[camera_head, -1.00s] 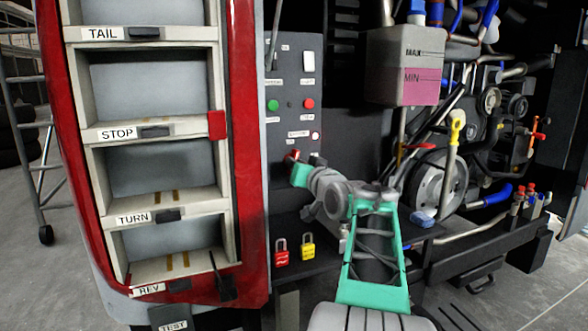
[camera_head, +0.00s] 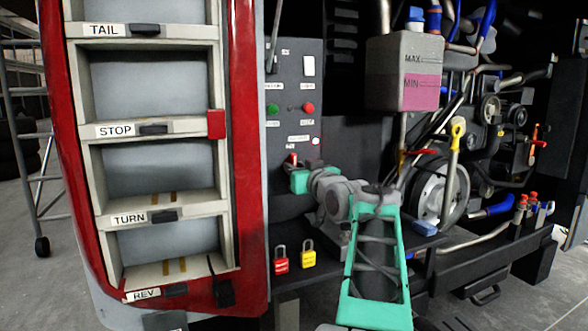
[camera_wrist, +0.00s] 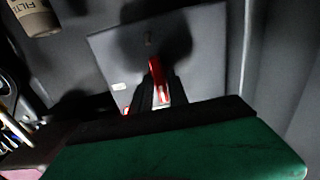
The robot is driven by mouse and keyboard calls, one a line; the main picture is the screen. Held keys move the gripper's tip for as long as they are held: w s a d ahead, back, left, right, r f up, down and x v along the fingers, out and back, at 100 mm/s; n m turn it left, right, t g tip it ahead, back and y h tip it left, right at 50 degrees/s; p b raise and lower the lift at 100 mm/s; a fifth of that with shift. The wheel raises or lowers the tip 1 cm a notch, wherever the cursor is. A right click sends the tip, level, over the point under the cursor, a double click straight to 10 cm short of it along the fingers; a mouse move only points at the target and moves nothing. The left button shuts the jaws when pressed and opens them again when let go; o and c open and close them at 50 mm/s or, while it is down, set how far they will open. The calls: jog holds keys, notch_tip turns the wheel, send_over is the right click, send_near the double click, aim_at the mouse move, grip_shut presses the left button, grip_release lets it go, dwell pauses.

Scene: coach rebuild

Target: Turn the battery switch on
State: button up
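The battery switch shows as a small red handle (camera_head: 293,158) at the bottom of the dark control panel in the head view. In the wrist view its red handle (camera_wrist: 156,75) stands out from a grey plate, with its lower part between my dark fingers. My gripper (camera_head: 302,168) is right at the switch in the head view, its green body just below the handle. In the wrist view the fingertips of my gripper (camera_wrist: 160,88) flank the handle closely. I cannot tell whether they press on it.
A red padlock (camera_head: 281,262) and a yellow padlock (camera_head: 308,255) hang below. The red-framed lamp housing (camera_head: 250,190) stands left. Engine parts and a pink-filled tank (camera_head: 405,75) are right.

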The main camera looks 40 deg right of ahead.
jog(key=o, duration=0.5)
jog(key=shift+c, duration=0.2)
jog(key=shift+s+f+b, duration=0.15)
jog(key=shift+s+b, duration=0.15)
jog(key=b+v, duration=0.4)
jog(key=v, duration=0.4)
jog(key=shift+s, duration=0.2)
jog(key=shift+s+a, duration=0.1)
jog(key=shift+a, duration=0.05)
